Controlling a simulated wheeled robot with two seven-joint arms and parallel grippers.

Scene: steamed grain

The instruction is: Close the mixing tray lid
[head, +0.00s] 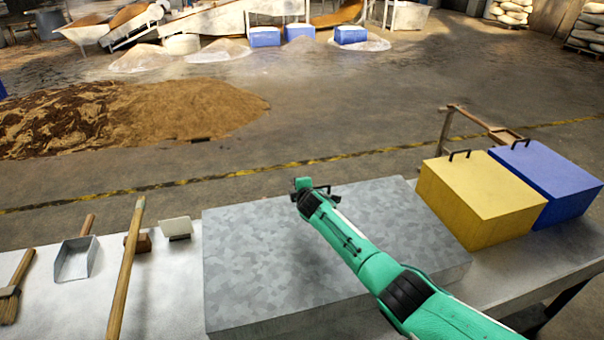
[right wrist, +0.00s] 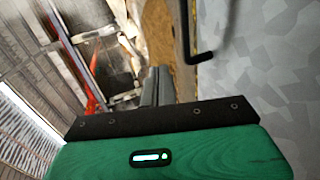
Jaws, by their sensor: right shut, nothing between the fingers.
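The mixing tray (head: 250,320) is a grey galvanized box on the table. Its mottled flat lid (head: 260,250) covers the top and appears to lie level; no opening into the tray shows. A dark lid handle (head: 326,190) is at the far edge, and it also shows in the right wrist view (right wrist: 203,55). My right arm reaches across the lid from the lower right. My right gripper (head: 303,184) is at the far edge beside the handle; its fingers (right wrist: 155,85) are shut and empty. Whether it touches the lid cannot be told. My left gripper is out of view.
A yellow box (head: 470,200) and a blue box (head: 550,180) stand right of the tray. A brush (head: 10,300), a scoop (head: 75,262), a wooden handle (head: 125,270) and a scraper (head: 175,228) lie to the left. Open floor lies beyond the table.

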